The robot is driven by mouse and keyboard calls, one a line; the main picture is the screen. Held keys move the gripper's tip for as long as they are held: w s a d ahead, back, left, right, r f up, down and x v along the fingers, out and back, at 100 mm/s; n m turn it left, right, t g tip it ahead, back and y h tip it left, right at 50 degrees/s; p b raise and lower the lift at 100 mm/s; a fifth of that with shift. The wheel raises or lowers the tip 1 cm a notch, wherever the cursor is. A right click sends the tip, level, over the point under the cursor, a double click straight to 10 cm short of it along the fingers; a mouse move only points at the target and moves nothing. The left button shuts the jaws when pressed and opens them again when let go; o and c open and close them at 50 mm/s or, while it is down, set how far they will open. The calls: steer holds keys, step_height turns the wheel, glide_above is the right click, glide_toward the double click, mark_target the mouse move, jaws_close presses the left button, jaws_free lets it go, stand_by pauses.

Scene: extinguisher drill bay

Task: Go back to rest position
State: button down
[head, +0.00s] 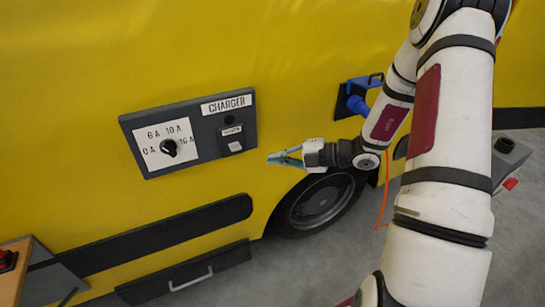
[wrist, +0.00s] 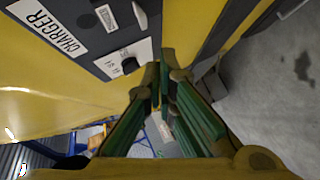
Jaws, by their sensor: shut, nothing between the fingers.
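My gripper (head: 273,158) has green fingers and is shut and empty. In the head view it points left, just right of the grey charger panel (head: 203,162) on the yellow vehicle side, and looks apart from it. In the wrist view the closed fingers (wrist: 166,72) show at the centre, with the panel (wrist: 84,14) beyond at the upper left. The black rotary knob (head: 169,148) sits on a white dial plate at the panel's left. My white arm comes in from the right side of the head view.
A wheel (head: 318,205) and a drawer with a handle (head: 190,278) are below. A wooden table edge (head: 14,265) is lower left. Grey floor lies right.

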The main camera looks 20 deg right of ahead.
stand_by(0.3)
steer(key=s+a+r+n+g+h, duration=0.3)
steer(key=s+a+r+n+g, duration=0.75)
steer(key=n, duration=1.35)
steer(key=s+d+r+n+t+h, duration=0.1)
steer(key=s+r+n+t+h, duration=0.2)
steer(key=n, duration=0.9)
steer(key=s+d+r+n+t+h, duration=0.1)
steer(key=s+r+n+t+h, duration=0.2)
steer(key=s+r+n, duration=0.7)
steer(key=shift+s+d+n+h, duration=0.2)
steer(key=shift+s+n+h, duration=0.75)
steer(key=shift+s, duration=0.3)
steer(key=shift+t, duration=0.25)
